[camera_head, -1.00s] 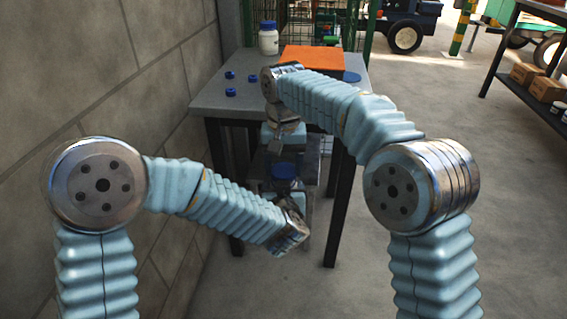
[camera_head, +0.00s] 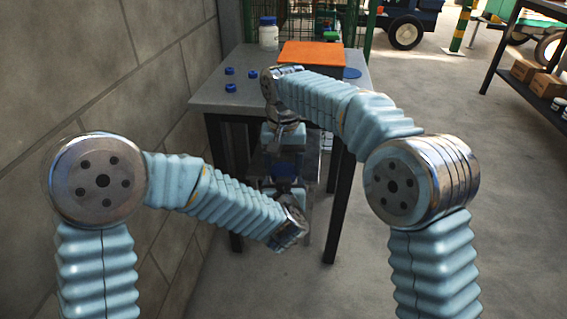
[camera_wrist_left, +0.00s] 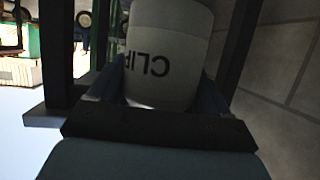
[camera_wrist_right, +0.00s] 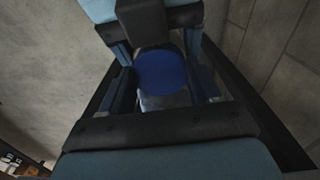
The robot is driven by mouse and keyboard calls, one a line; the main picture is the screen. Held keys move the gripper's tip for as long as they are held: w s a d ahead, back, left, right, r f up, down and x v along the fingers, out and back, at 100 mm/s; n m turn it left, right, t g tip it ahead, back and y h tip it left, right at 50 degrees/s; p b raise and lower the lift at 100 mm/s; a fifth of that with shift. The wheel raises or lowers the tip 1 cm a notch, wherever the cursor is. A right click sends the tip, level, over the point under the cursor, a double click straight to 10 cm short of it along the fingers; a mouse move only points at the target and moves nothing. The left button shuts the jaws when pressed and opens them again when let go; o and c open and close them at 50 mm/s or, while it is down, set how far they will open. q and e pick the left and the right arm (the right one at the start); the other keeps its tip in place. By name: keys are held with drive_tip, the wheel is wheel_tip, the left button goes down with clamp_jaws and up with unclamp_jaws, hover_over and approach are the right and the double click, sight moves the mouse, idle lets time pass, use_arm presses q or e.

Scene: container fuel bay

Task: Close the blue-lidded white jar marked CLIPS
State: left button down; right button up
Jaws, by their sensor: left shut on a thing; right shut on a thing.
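The white jar (camera_wrist_left: 165,55) marked CLIPS shows upside down in the left wrist view, with part of its lettering readable. My left gripper (camera_wrist_left: 163,85) is shut on its sides. The round blue lid (camera_wrist_right: 160,72) shows in the right wrist view, between the fingers of my right gripper (camera_wrist_right: 160,80), which is shut on it. A pale patch shows just below the lid. In the head view, my right gripper (camera_head: 284,158) is directly above my left one, in front of the table. The jar is mostly hidden there, and I cannot tell whether the lid is seated on it.
The grey table (camera_head: 212,98) bears another white jar with a blue lid (camera_head: 268,36), an orange board (camera_head: 312,54), several small blue caps (camera_head: 229,71) and a flat blue disc (camera_head: 351,73). A block wall (camera_head: 150,60) runs along the left. Open floor (camera_head: 430,110) lies right.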

drive_tip(key=m, duration=0.6)
drive_tip(key=shift+m, duration=0.4)
drive_tip(key=o, duration=1)
drive_tip(key=shift+r, duration=2.25)
drive_tip(key=shift+c, duration=0.4)
